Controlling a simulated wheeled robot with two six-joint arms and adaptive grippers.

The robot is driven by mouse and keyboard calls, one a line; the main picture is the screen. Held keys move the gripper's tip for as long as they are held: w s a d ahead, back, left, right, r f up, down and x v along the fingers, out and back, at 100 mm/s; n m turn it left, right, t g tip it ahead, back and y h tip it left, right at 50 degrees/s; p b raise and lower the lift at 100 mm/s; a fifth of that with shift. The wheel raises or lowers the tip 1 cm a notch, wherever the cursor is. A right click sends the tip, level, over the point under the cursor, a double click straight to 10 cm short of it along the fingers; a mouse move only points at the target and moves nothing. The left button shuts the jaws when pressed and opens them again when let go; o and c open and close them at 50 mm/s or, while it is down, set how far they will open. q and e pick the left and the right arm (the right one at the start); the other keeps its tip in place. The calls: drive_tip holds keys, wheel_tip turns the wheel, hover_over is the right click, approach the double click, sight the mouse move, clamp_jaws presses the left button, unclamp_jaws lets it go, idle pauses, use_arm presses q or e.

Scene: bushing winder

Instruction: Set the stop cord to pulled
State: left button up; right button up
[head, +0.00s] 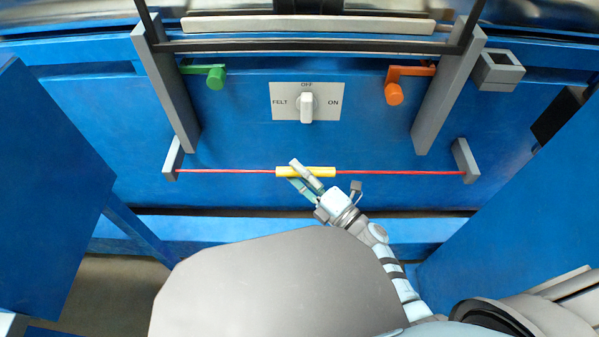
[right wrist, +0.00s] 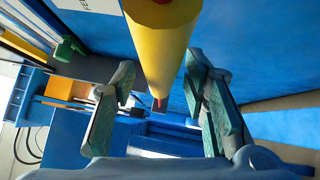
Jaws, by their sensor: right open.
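The stop cord (head: 400,172) is a thin red line stretched straight between two grey brackets low on the blue machine front. A yellow cylindrical handle (head: 322,172) sits at its middle. My right gripper (head: 303,177) is at the left half of the yellow handle in the head view, its fingers overlapping it. In the right wrist view the yellow handle (right wrist: 162,45) runs lengthwise above and between my two spread green-grey fingers (right wrist: 160,108). The fingers are open, with gaps on both sides of the handle. My left gripper is not in view.
Above the cord is a white FELT/OFF/ON plate with a switch knob (head: 306,107). A green knob (head: 215,77) is at left and an orange knob (head: 394,93) at right. Grey posts (head: 440,100) and blue side panels (head: 50,170) flank the space.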

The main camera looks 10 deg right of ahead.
drive_tip(key=v, duration=1.2)
drive_tip(key=shift+d+f, duration=0.1)
